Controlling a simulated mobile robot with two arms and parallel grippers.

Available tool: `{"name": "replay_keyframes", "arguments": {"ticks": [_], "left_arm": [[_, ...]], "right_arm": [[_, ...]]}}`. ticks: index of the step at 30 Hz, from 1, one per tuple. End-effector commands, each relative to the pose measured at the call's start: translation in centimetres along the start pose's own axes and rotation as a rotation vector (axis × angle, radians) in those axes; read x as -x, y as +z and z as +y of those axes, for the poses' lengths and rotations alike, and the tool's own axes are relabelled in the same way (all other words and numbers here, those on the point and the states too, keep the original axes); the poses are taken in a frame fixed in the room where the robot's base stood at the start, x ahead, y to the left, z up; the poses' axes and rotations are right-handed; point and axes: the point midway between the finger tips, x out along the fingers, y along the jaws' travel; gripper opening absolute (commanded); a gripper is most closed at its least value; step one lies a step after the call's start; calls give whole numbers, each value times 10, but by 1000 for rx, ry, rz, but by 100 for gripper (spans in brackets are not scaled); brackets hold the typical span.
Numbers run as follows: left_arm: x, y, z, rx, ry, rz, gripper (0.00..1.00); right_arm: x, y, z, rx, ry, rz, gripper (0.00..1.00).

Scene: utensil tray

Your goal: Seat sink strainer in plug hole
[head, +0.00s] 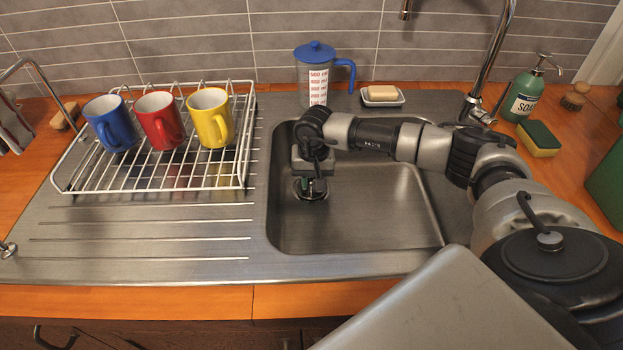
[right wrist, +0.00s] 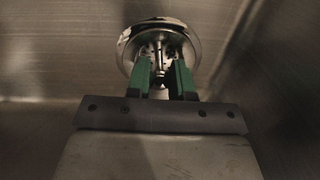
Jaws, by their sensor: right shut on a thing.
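The sink strainer (right wrist: 187,38) is a round metal disc with a central knob. My right gripper (right wrist: 164,75) has green fingers and is shut on that knob. In the head view the right gripper (head: 312,186) reaches down into the left part of the sink basin (head: 380,215), with the strainer (head: 311,196) low at its fingertips. The plug hole is not clearly visible; the strainer and gripper cover that spot. I cannot tell whether the strainer sits in the hole or just above it. My left gripper is not in view.
A white dish rack (head: 150,190) with blue, red and yellow mugs stands left of the basin. A measuring jug (head: 314,80) and soap dish (head: 382,101) stand behind it. The tap (head: 490,70) rises at the back right. The basin's right half is empty beneath my arm.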

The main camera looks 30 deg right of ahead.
Motion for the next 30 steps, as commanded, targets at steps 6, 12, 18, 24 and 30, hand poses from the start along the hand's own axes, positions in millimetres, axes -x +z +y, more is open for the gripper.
{"name": "replay_keyframes", "arguments": {"ticks": [6, 12, 18, 24, 30], "left_arm": [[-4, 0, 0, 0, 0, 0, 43], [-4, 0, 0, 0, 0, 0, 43], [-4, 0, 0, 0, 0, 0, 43], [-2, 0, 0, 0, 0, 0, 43], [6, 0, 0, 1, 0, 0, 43]], "right_arm": [[-4, 0, 0, 0, 0, 0, 0], [-4, 0, 0, 0, 0, 0, 42], [-4, 0, 0, 0, 0, 0, 52], [-2, 0, 0, 0, 0, 0, 52], [12, 0, -1, 0, 0, 0, 52]]}}
